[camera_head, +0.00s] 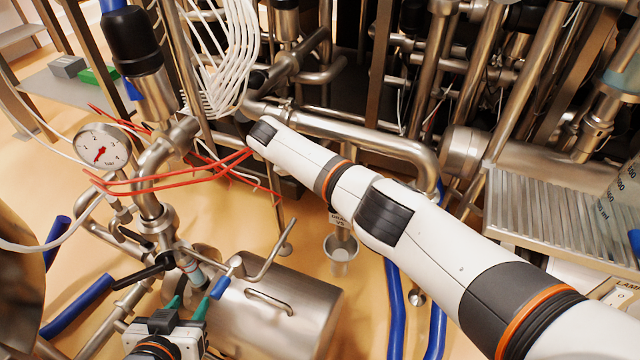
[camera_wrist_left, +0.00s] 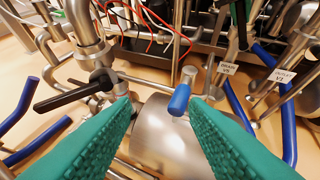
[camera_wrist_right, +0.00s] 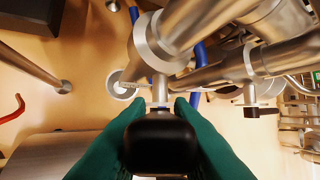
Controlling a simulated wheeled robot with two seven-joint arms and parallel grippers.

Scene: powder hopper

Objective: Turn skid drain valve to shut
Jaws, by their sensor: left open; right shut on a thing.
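In the right wrist view, my right gripper (camera_wrist_right: 160,108) is shut on a black valve handle (camera_wrist_right: 160,143), seen end-on below a steel pipe. The drain cup (camera_wrist_right: 122,86) lies just beyond it. My right arm hides this gripper and handle in the head view. My left gripper (camera_head: 191,299) is open at the lower left. A blue-tipped lever (camera_wrist_left: 179,99) stands near its right fingertip; no grip on it shows.
A black lever (camera_head: 150,268) and a pressure gauge (camera_head: 104,147) are by the left gripper. A steel tank (camera_head: 285,310) lies in front. Red cables (camera_head: 190,178) and blue hoses (camera_head: 396,305) run nearby. A ribbed metal step (camera_head: 550,215) is at right.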

